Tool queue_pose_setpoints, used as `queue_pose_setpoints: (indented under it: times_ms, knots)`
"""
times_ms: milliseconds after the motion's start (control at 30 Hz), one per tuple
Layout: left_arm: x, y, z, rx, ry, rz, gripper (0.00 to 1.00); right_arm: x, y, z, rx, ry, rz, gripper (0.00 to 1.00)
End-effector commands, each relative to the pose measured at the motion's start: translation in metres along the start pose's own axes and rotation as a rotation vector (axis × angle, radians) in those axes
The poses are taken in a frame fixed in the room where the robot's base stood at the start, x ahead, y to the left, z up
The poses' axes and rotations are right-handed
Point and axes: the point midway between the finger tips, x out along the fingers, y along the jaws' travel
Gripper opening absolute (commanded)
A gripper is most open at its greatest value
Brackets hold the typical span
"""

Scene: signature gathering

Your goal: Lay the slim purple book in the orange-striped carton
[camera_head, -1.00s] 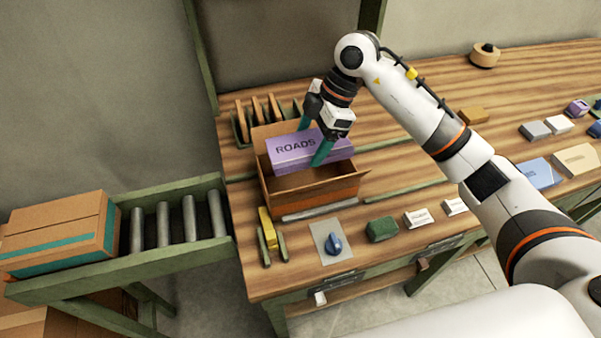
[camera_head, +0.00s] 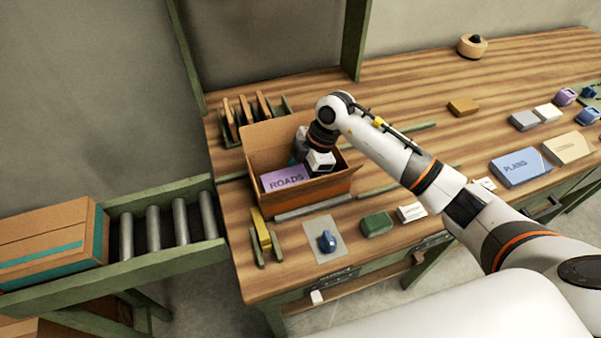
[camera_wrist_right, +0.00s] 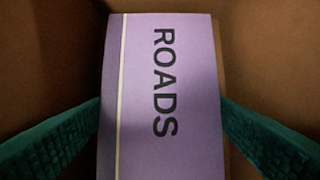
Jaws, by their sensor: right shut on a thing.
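The slim purple book (camera_head: 284,178), lettered ROADS, is inside the open orange-striped carton (camera_head: 318,192) on the wooden bench. In the right wrist view the book (camera_wrist_right: 185,95) lies between two teal fingertips, with brown carton walls around it. My right gripper (camera_wrist_right: 160,115) is shut on the book, one finger at each long side. Whether the book touches the carton floor cannot be seen. My left gripper is not in view.
A wooden rack (camera_head: 250,112) stands behind the carton. A blue PLAINS book (camera_head: 520,167) lies to the right. A roller conveyor with a taped box (camera_head: 55,245) adjoins at left.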

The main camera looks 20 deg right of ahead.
Motion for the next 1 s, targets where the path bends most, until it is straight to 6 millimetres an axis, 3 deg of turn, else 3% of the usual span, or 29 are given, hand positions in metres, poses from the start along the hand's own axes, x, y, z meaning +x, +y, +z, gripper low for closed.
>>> queue_pose_setpoints:
  times_ms: [200, 233, 267, 667, 1000]
  knots:
    - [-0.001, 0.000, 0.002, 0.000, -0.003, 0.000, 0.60, 0.003, -0.001, -0.002, -0.001, 0.000, -0.004, 0.48]
    - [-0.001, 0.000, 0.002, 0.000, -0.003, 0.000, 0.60, 0.004, -0.001, -0.002, 0.000, 0.001, -0.002, 0.80]
    - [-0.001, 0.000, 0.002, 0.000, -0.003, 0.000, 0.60, 0.004, -0.001, -0.002, 0.000, 0.001, -0.002, 0.85]
    - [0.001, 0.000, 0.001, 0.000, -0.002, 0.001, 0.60, -0.004, -0.001, -0.002, -0.001, 0.001, -0.003, 0.86]
    - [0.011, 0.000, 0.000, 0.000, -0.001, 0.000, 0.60, -0.071, -0.002, -0.003, -0.001, 0.002, -0.008, 0.86]
